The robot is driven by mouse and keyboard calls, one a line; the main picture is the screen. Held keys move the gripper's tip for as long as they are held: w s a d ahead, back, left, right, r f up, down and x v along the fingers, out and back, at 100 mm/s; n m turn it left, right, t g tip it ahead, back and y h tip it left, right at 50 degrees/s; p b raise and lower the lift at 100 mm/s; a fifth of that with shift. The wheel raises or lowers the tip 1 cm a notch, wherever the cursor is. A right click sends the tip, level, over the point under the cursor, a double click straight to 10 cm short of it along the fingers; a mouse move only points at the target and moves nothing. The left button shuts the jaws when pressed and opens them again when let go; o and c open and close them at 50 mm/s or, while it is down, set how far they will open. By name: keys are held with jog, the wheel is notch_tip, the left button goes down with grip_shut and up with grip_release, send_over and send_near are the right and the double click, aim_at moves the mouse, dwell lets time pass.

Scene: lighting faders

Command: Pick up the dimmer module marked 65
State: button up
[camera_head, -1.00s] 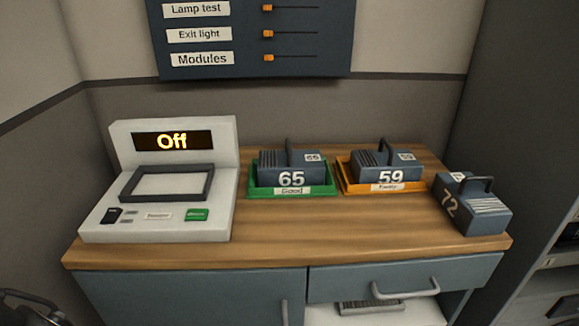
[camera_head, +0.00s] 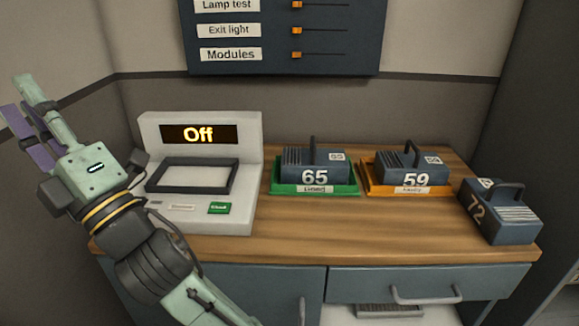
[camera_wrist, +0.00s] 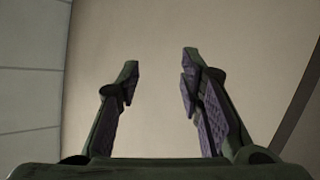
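The dimmer module marked 65 (camera_head: 314,168) is a dark blue box with a handle on top. It sits upright in a green tray (camera_head: 285,189) in the middle of the counter. My gripper (camera_head: 22,112) is raised at the left of the head view, left of the tester and well away from the module. In the wrist view my gripper (camera_wrist: 160,85) shows its two fingers apart with nothing between them, facing a bare wall. The module does not show in the wrist view.
Module 59 (camera_head: 412,170) sits in an orange tray (camera_head: 380,191); module 72 (camera_head: 500,212) stands at the counter's right end. A white tester (camera_head: 245,205) reading "Off" stands left of the green tray. A slider panel (camera_head: 340,50) hangs above. Bare wood (camera_head: 360,230) lies in front.

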jog(key=w+d+f+n+t+h, duration=0.1)
jog(key=w+d+f+t+h, duration=0.15)
jog(key=w, duration=0.25)
jog(key=w+d+f+t+h, duration=0.2)
jog(key=w+f+t+h, duration=0.1)
jog(key=w+h, duration=0.15)
jog(key=n+t+h, duration=0.2)
jog(key=n+h, duration=0.3)
jog(key=h, duration=1.2)
send_near(314, 148)
jog(key=w, duration=0.3)
jog(key=shift+g, duration=0.25)
jog(key=w, duration=0.2)
jog(key=w+p, duration=0.1)
jog(key=w, duration=0.1)
jog(key=shift+w+a+r, duration=0.2)
jog(key=shift+r, duration=0.05)
jog(key=shift+w+f+p, duration=0.2)
jog(key=shift+w+p, duration=1.35)
jog(key=shift+w, duration=1.45)
jog(key=shift+c, duration=0.4)
grip_shut()
